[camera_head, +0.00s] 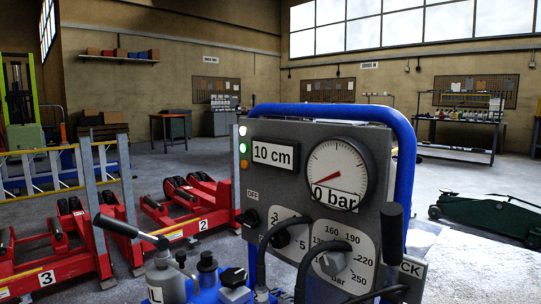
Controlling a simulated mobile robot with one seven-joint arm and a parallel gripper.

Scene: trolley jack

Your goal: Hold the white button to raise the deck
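A grey control panel (295,190) with a blue tube frame stands close in front of me. At its upper left edge is a column of small round spots: white (243,130), green (243,147) and orange (243,164). I cannot tell whether the white one is a button or a lamp. The display (273,153) reads 10 cm. The round gauge (338,173) reads 0 bar, its needle pointing lower left. A black knob (249,217) sits below the word OFF. I cannot clearly identify the deck. My gripper is not in view.
Red units marked 2 (195,205) and 3 (50,270) stand at left. A black-handled lever (130,232) sticks out below the panel's left side. Cables cross the panel's lower part. A low dark green jack (490,212) is on the floor at right. The floor behind is mostly open.

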